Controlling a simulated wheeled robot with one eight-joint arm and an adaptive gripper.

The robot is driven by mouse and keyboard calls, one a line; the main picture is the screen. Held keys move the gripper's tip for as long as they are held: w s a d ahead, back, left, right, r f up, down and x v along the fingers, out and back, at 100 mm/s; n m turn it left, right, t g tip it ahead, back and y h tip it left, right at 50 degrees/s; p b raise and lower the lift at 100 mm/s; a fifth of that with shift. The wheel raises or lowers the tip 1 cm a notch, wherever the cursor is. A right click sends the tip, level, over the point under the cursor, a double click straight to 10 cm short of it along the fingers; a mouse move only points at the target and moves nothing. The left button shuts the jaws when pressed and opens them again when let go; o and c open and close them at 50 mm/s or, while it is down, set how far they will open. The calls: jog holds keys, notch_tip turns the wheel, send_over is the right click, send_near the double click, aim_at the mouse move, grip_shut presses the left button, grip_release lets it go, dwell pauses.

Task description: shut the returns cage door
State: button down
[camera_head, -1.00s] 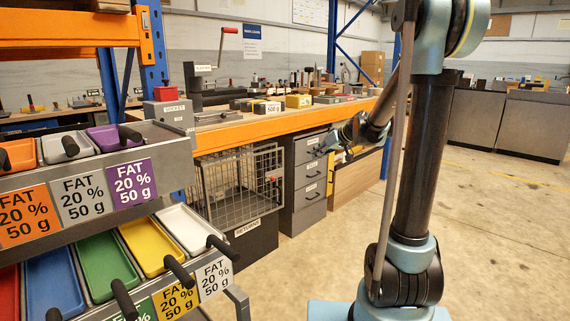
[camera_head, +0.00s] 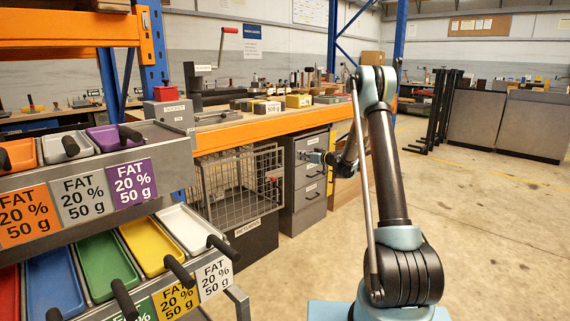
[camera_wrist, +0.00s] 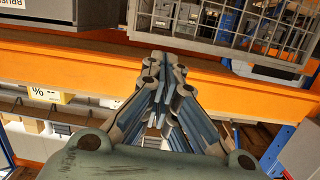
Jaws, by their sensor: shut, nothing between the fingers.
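The returns cage (camera_head: 236,180) is a grey wire mesh box under the orange-edged bench, above a dark base with a RETURNS label (camera_head: 247,228). Its front mesh has a small red part (camera_head: 272,179) near the right side. How far the door stands from its frame cannot be told. In the wrist view, which is upside down, the cage mesh (camera_wrist: 225,32) shows at the top right, with grey and blue items behind it.
The orange bench beam (camera_head: 270,135) runs above the cage. Grey drawers (camera_head: 305,185) stand right of it. A rack of coloured trays (camera_head: 105,265) fills the left foreground. The floor (camera_head: 490,230) at the right is clear.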

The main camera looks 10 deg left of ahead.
jog(key=t, duration=0.2)
send_near(281, 158)
jog(key=x, duration=0.6)
jog(key=shift+w+a, duration=0.25)
jog(key=shift+w, duration=0.1)
